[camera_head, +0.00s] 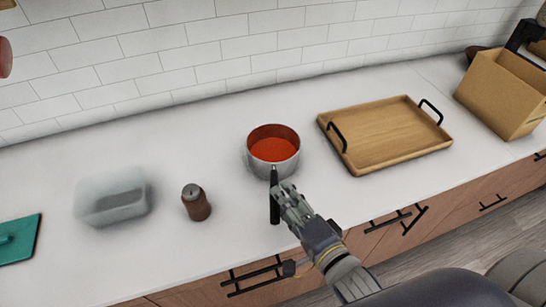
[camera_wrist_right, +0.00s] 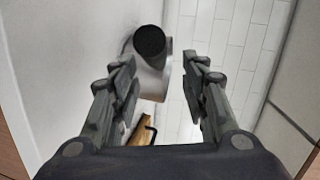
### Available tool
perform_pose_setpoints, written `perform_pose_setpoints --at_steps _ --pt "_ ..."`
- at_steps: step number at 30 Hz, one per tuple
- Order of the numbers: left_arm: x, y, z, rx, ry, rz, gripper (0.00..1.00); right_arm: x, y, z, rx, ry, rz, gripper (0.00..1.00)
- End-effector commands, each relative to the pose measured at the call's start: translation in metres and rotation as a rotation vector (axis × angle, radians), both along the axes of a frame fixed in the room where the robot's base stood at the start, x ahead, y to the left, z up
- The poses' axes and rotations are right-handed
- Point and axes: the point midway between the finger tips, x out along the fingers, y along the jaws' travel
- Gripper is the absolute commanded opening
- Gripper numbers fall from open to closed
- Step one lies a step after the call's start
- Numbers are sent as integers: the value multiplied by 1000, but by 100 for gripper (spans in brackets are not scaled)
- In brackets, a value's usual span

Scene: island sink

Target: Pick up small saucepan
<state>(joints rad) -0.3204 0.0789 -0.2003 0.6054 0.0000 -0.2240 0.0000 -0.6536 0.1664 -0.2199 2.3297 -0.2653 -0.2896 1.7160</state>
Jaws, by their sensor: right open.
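The small saucepan (camera_head: 260,165) stands on the white counter in the head view. It is metal with red contents or a red inside, and its black handle (camera_head: 275,207) points toward the front edge. My right gripper (camera_head: 279,190) is at the right side of the handle, close to the pan. In the right wrist view the open right gripper (camera_wrist_right: 160,88) has its fingers apart, with the round black handle end (camera_wrist_right: 150,41) beyond and between them. I cannot tell whether a finger touches the handle. My left gripper is not in view.
A wooden tray (camera_head: 385,133) with black handles lies right of the pan. A brown shaker (camera_head: 196,203), a translucent container (camera_head: 111,199) and a teal item (camera_head: 18,239) are to the left. A cardboard-coloured box (camera_head: 503,91) stands far right. The counter (camera_head: 180,268) is clear in front.

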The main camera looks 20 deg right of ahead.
Motion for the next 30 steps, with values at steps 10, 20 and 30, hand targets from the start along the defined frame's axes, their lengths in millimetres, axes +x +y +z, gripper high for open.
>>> perform_pose_setpoints --at_steps 10,20,30 --pt "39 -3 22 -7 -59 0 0 39 6 -9 -1 -2 1 41" --pt "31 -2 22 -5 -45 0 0 49 8 -14 1 0 0 41" --pt "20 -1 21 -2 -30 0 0 49 8 -14 0 1 0 0"
